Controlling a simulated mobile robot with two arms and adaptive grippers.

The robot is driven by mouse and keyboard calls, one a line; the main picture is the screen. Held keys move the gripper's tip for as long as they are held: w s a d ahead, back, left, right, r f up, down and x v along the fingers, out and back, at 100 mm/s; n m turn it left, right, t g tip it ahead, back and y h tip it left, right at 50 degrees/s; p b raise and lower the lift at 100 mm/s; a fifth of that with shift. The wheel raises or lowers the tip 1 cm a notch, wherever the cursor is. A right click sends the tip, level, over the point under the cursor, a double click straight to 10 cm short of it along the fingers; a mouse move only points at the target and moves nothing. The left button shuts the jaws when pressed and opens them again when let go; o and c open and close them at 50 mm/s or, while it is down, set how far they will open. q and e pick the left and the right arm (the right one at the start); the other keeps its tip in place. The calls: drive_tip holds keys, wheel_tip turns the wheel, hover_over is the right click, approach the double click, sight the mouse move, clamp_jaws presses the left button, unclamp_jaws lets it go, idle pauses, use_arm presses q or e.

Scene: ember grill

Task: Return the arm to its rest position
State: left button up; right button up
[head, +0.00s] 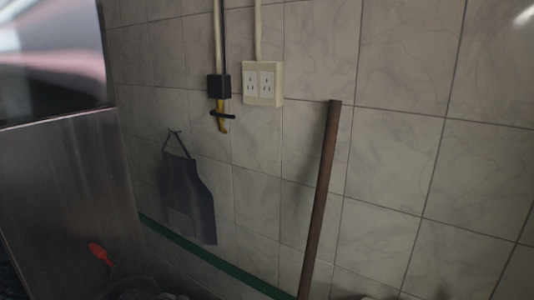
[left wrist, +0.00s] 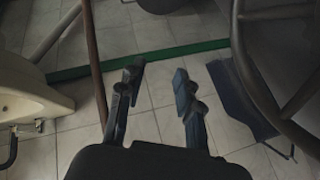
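My left gripper (left wrist: 158,72) shows in the left wrist view with its two dark fingers apart and nothing between them. Its fingertips point toward a tiled surface and a green strip (left wrist: 210,46). The left gripper does not show in the head view. My right gripper is in neither view.
A brown pole (head: 322,195) leans on the tiled wall, near an outlet (head: 262,84) and a dark apron (head: 187,196). A metal panel (head: 70,190) stands at left. The wrist view shows a pale basin-like object (left wrist: 30,95) and dark curved bars (left wrist: 240,50).

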use_arm(q)
drive_tip(key=s+a+f+n+g, duration=0.2)
drive_tip(key=s+f+n, duration=0.3)
drive_tip(key=s, duration=0.8)
drive_tip(key=s+a+f+n+g, duration=0.1)
drive_tip(key=s+f+n, duration=0.2)
drive_tip(key=s+f, duration=0.75)
drive_tip(key=s+f+g+b, duration=0.2)
drive_tip(key=s+f+b, duration=0.1)
drive_tip(key=f, duration=2.2)
drive_tip(key=s+a+f+g+y+b, duration=0.1)
drive_tip(key=s+a+f+b, duration=0.2)
drive_tip(key=s+f, duration=1.4)
wheel_tip(320, 180, down, 4)
drive_tip(key=shift+s+r, duration=0.1)
drive_tip(key=shift+s, duration=0.25)
